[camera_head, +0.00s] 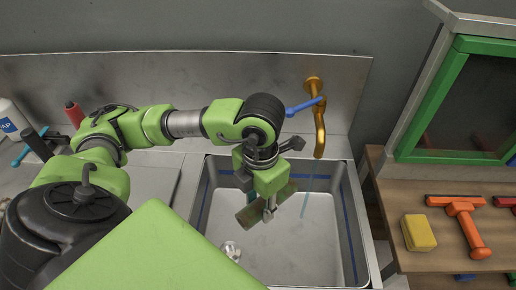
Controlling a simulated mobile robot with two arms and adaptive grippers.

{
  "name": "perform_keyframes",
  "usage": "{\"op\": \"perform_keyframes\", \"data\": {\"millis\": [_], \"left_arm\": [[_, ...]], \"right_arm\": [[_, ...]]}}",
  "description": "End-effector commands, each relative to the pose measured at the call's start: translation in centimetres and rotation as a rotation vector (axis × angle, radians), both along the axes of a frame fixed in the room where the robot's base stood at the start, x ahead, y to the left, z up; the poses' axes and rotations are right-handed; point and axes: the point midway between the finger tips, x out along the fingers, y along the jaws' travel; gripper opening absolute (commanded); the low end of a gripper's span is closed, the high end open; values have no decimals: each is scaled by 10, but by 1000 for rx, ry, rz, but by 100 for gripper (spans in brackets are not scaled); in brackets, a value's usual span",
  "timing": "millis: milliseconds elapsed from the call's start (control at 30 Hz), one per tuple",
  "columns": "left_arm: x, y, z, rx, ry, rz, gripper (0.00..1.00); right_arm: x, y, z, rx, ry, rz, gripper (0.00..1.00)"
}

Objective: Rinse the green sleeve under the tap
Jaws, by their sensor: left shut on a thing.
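My left gripper (268,211) hangs over the sink (322,243), shut on the green sleeve (247,215). The sleeve is a dull green piece, held tilted inside the basin space; the gripper hides its middle. The brass tap (319,130) is on the back wall, right of the gripper, with its spout pointing down. Its blue lever (304,106) points left. A thin bluish streak of water (307,188) falls below the spout, just right of the sleeve. I cannot tell whether it touches the sleeve. My right gripper is out of view.
A crumpled whitish thing (231,251) lies in the basin. To the right, a wooden bench (385,205) holds a yellow sponge (419,233), an orange-red tool (465,218) and a green-framed cabinet (431,100). Bottles, including a red one (74,113), stand at the left.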

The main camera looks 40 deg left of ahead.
Motion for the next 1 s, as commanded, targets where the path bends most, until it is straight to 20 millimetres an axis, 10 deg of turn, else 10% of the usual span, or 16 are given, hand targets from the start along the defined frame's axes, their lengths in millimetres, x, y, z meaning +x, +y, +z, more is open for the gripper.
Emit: {"op": "perform_keyframes", "data": {"millis": [1000], "left_arm": [[111, -24, -37, 0, -1, -4, 9]], "right_arm": [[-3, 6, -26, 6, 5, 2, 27]]}}
